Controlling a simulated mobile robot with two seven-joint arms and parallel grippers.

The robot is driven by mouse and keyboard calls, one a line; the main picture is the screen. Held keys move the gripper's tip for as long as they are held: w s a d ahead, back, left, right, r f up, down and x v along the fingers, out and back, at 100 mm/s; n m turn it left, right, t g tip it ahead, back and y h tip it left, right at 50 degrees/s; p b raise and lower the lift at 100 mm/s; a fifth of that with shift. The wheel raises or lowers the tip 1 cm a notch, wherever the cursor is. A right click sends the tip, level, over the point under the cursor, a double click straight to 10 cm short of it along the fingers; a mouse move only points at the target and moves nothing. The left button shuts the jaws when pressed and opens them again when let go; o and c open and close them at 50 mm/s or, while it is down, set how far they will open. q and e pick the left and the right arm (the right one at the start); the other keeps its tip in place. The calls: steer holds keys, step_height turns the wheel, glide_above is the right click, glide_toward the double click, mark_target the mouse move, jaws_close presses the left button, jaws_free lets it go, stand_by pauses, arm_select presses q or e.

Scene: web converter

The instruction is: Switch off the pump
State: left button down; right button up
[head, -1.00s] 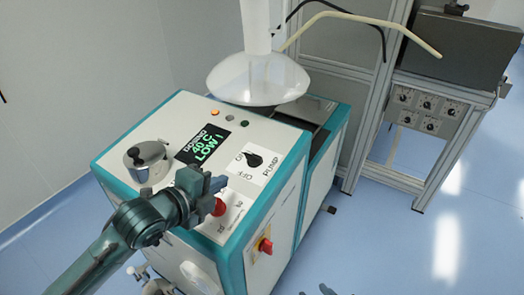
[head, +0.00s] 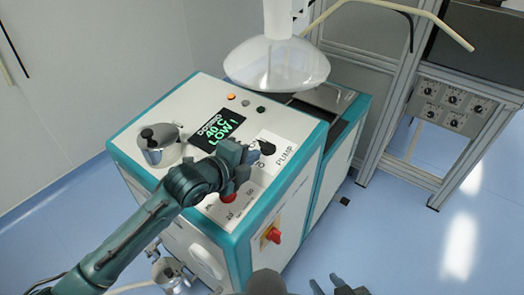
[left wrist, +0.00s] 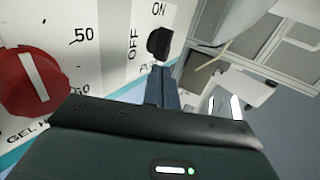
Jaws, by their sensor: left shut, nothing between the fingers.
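The pump knob (head: 267,149) is a small black rotary knob on a white label at the right of the machine's top panel, beside the word PUMP. In the left wrist view the knob (left wrist: 159,43) stands near the printed ON and OFF; I cannot tell exactly which one it points to. My left gripper (head: 246,161) is shut and empty, just left of the knob in the head view, covering part of the label. In the left wrist view its fingertips (left wrist: 162,72) are just below the knob; contact is unclear. My right gripper (head: 328,286) is open at the bottom edge, empty.
A red dial (head: 228,197) sits below my left gripper; it is large in the left wrist view (left wrist: 35,82). A lit display (head: 220,128), a metal pot (head: 160,145), a clear dome (head: 276,65) and a red side switch (head: 273,235) are around. Floor at right is open.

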mark_target(270, 149)
arm_select(q)
steer(key=shift+x, duration=2.3)
